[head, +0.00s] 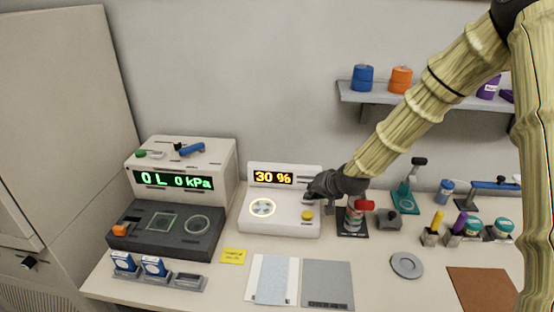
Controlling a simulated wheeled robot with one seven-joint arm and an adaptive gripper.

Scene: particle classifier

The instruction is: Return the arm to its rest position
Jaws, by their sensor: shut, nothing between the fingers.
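My arm (410,118) comes in from the upper right, in a ribbed yellowish sleeve, and slopes down to the left. My gripper (310,193) is dark and shut, with nothing seen in it. It is over the right side of a white device (285,222) with an amber display reading 30 %. A yellow knob (307,215) on the device shows just below the gripper. I cannot tell whether the fingertips touch the device.
A larger machine (215,155) with a green display stands to the left. A red-topped container (355,215) stands close right of the gripper. Several small tools and jars crowd the right side. A wall shelf (375,95) is behind the arm. The table front holds flat mats (327,282).

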